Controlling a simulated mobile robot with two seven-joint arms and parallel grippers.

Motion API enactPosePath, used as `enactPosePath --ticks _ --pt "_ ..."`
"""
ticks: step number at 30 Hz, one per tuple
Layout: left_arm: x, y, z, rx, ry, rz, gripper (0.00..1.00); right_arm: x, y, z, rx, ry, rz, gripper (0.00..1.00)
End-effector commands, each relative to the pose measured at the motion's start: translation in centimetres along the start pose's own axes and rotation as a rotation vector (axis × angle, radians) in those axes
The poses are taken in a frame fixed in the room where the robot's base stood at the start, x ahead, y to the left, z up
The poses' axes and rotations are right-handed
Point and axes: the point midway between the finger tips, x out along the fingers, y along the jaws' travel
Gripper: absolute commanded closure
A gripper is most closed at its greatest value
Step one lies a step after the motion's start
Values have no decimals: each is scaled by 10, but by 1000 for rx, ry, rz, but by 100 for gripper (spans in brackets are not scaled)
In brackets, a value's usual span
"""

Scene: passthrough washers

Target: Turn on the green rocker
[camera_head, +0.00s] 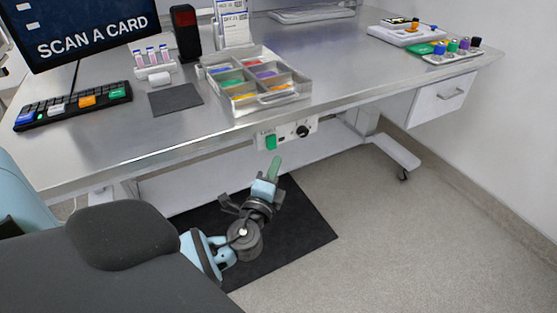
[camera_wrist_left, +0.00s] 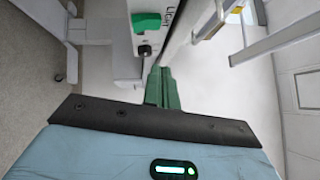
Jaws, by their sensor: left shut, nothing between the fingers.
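The green rocker (camera_head: 271,142) sits on a pale switch panel (camera_head: 287,134) under the table's front edge, left of a black knob (camera_head: 304,131). In the left wrist view the green rocker (camera_wrist_left: 146,22) is at the top, with the black knob (camera_wrist_left: 144,50) just below it. My left gripper (camera_head: 275,162) is shut and empty, its green fingers pointing up just below the rocker in the head view. In the left wrist view the fingertips (camera_wrist_left: 161,72) show apart from the rocker. I cannot tell the rocker's on or off position. My right gripper is not in view.
The metal table (camera_head: 340,65) overhangs the panel. A divided tray (camera_head: 255,80) stands near its front edge, above the panel. A keyboard (camera_head: 73,104) and a screen are at left. A dark mat (camera_head: 300,225) lies on the floor below. The floor to the right is clear.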

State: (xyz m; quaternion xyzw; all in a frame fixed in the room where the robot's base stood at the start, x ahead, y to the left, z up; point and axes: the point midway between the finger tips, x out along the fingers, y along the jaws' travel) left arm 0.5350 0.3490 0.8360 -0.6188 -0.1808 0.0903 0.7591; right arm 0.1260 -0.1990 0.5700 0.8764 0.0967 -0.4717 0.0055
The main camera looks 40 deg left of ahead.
Motion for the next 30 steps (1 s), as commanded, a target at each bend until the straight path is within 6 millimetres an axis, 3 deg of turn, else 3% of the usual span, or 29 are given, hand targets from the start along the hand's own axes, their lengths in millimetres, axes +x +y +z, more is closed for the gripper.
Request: enactPosePath --ticks 6,12,30 --pt "-42 -5 0 -1 1 2 100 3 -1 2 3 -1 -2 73" --pt "-61 -9 1 1 -1 1 100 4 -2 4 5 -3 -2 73" --pt "-65 -11 1 1 -1 -1 100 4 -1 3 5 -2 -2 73"
